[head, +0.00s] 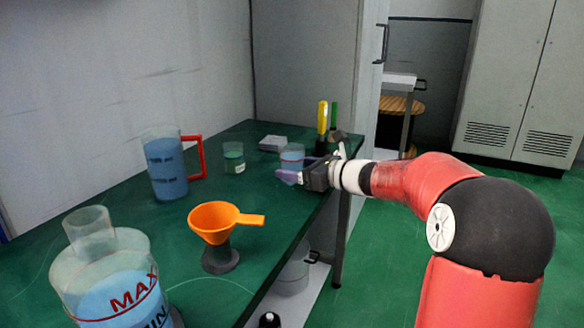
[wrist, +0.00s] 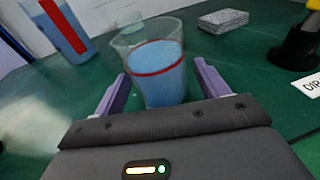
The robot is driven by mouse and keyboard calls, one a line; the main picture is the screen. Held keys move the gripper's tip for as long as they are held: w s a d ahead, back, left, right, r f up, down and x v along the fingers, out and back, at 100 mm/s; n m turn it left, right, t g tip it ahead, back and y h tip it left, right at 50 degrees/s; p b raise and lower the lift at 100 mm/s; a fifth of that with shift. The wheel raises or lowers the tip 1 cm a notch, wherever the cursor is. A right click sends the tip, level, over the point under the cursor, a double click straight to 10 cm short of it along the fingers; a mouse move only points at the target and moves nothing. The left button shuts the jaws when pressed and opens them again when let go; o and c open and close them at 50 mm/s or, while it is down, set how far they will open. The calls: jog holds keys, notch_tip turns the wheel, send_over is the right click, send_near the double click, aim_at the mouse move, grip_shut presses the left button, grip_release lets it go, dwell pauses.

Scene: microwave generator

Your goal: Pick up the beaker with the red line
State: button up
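The beaker with the red line (wrist: 158,72) is a clear cup of blue liquid with a red ring around it. It stands upright on the green table. In the head view the beaker (head: 292,154) is near the table's right edge, just behind my gripper. My gripper (wrist: 158,90) is open, with one purple finger on each side of the beaker's lower part. I see no clear contact between the fingers and the glass. In the head view my gripper (head: 290,176) reaches in from the right, low over the table; the beaker's lower part is partly hidden there.
A green-lined beaker (head: 234,158) and a jug with a red handle (head: 168,165) stand to the left. An orange funnel (head: 215,222) and a large vessel (head: 108,275) are nearer. A yellow-handled tool (head: 322,117) and a grey block (head: 272,143) are behind.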

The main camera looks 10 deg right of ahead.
jog(key=c, duration=0.9)
jog(key=shift+r, duration=0.2)
